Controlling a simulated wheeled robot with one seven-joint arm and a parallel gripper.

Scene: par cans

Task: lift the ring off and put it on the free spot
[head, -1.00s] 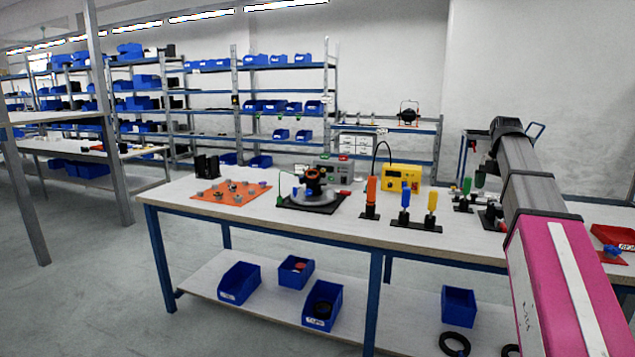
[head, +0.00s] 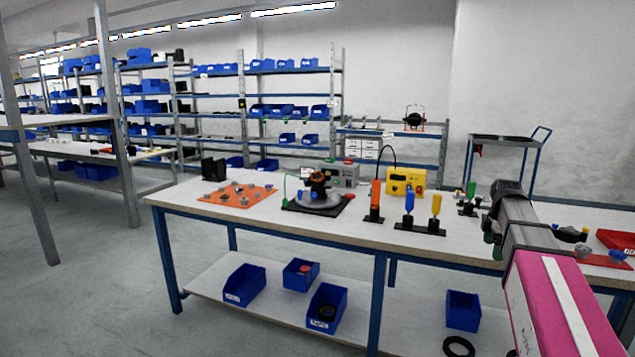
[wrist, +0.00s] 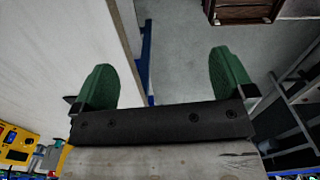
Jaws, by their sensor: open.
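My gripper shows in the wrist view (wrist: 165,80) with its two green fingers wide apart and nothing between them. In the head view its green fingertips (head: 490,238) are small and partly hidden by my arm, above the right part of the bench. I cannot tell for sure which thing is the ring. A round grey base with a black and orange piece on top (head: 318,198) stands on a black plate at the bench's middle left, well away from my gripper. A black ring (head: 459,346) lies on the lower shelf. The free spot cannot be made out.
On the bench (head: 290,222) are an orange board with grey knobs (head: 237,195), upright orange (head: 375,200), blue and yellow handles, a yellow box (head: 405,182) and a red tray (head: 615,240). Blue bins (head: 326,307) stand on the lower shelf. A cart (head: 500,140) stands behind.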

